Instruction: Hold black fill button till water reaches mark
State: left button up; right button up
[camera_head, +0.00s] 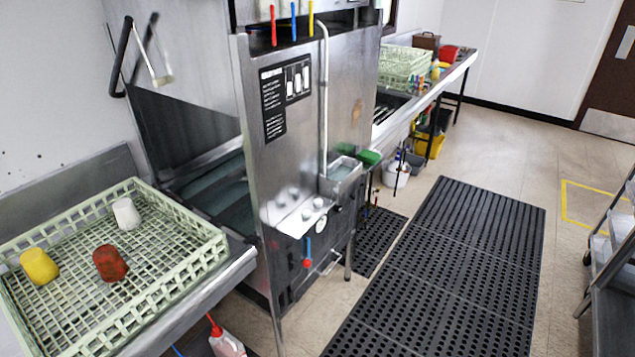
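The steel dish machine (285,155) stands in the middle of the view. Water that looks grey-green (215,190) lies in its open tank; I cannot make out a level mark. A small sloped panel (295,212) with pale round knobs juts from its front. I cannot tell a black fill button clearly; small dark spots show on the front below and beside the panel. A small steel box (342,169) at the foot of a vertical pipe seems to hold liquid. Neither of my grippers is in view.
A pale green rack (185,262) with a white, a red and a yellow cup sits on the left counter. Black floor mats (450,265) cover the floor in front. Another counter with green racks (402,65) runs behind. A steel cart (615,260) stands at the right edge.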

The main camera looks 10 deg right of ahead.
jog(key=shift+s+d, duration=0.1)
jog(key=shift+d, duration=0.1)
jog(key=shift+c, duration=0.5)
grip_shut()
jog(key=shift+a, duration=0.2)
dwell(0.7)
